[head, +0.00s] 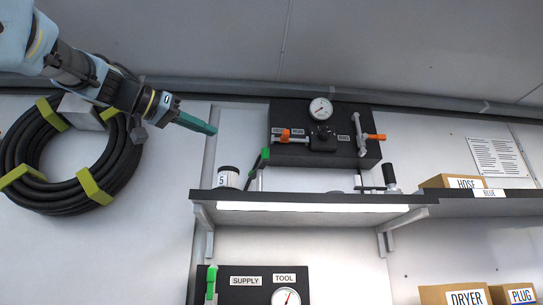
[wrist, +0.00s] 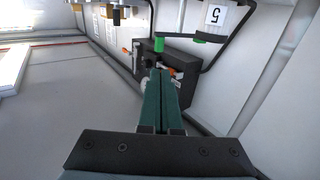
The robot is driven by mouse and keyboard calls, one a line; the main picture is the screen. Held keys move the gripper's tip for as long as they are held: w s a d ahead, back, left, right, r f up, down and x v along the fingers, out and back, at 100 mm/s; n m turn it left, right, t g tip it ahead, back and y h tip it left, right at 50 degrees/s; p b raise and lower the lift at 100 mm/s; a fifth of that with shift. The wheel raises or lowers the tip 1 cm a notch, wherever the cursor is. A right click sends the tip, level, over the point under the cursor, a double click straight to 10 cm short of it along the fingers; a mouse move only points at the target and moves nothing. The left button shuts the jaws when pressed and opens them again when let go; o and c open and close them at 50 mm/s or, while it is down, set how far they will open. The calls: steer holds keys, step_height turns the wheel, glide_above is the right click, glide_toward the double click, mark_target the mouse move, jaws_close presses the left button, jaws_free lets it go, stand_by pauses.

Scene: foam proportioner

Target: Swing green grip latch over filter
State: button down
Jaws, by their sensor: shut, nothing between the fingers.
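A latch with a green grip (head: 264,155) on a dark lever stands tilted above the shelf in the head view. Just left of it, a white jar-like part with a dark top and the number 5 (head: 227,177), likely the filter, sits at the shelf's left end. The 5 label (wrist: 215,15) shows upside down at the top of the wrist view, with a green piece (wrist: 159,45) nearer the fingertips. My gripper (head: 213,129) has teal fingers, shut and empty, up and left of the latch, apart from it. The fingers also show in the wrist view (wrist: 161,73).
A black panel (head: 290,155) with a gauge and orange handles is on the wall right of the latch. The shelf (head: 310,197) runs below. A second green handle (head: 211,279) is on the lower panel. A coiled black hose (head: 25,150) hangs left. Boxes stand right.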

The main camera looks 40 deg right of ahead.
steer(key=shift+s+d+r, duration=0.2)
steer(key=shift+s+d, duration=0.05)
steer(key=shift+d, duration=0.1)
steer(key=p, duration=0.8)
glide_toward(263, 151)
steer(key=d, duration=0.5)
steer(key=shift+s+d+r, duration=0.15)
steer(key=shift+d+r, duration=0.05)
steer(key=shift+d, duration=0.15)
steer(key=shift+d+f, duration=0.15)
steer(key=shift+d, duration=0.4)
